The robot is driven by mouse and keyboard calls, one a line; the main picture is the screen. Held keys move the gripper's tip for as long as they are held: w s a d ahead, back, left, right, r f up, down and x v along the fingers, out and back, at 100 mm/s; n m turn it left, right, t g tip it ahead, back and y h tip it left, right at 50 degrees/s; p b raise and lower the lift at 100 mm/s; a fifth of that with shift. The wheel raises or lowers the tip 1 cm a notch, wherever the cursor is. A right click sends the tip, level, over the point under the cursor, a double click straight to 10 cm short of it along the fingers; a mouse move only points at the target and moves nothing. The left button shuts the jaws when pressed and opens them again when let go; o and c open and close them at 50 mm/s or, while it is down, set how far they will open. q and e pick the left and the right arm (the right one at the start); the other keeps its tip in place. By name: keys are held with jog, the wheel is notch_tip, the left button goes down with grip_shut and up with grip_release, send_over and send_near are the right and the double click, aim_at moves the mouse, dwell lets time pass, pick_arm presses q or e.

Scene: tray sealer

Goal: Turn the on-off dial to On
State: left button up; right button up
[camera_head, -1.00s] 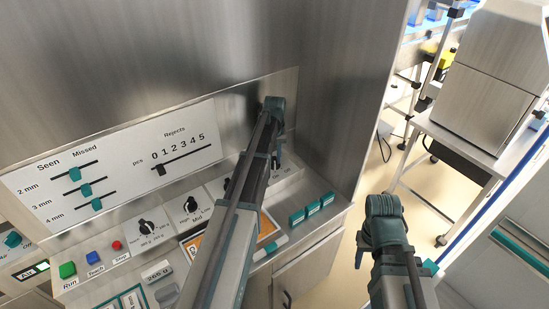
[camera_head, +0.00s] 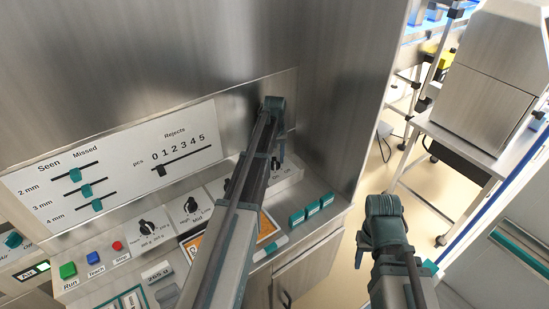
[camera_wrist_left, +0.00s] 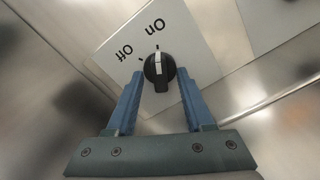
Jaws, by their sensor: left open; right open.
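The on-off dial (camera_wrist_left: 158,70) is a black round knob with a white pointer line on a light plate marked On and Off. In the left wrist view the pointer faces up, towards the tick by the On label (camera_wrist_left: 155,25), and away from the Off label (camera_wrist_left: 124,53). My left gripper (camera_wrist_left: 160,73) is open, with one blue finger on each side of the knob; contact cannot be told. In the head view this gripper (camera_head: 278,150) is at the panel's right end, partly hiding the dial (camera_head: 275,164). My right gripper (camera_head: 363,250) is open, away from the panel.
Other dials, including a black one (camera_head: 147,228), several teal sliders (camera_head: 87,190) and coloured buttons (camera_head: 67,270) lie left of my left arm. Teal blocks (camera_head: 312,208) sit on the ledge to its right.

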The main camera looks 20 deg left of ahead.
aim_at(275, 160)
pick_arm(q)
notch_tip(275, 160, up, 14)
jog(key=p, duration=1.3)
jog(key=shift+f, duration=0.25)
jog(key=s+d+m+y, duration=0.1)
jog(key=s+d+m, duration=0.8)
jog(key=s+d, duration=1.8)
jog(key=shift+d+m, duration=0.3)
jog(key=shift+d, duration=0.05)
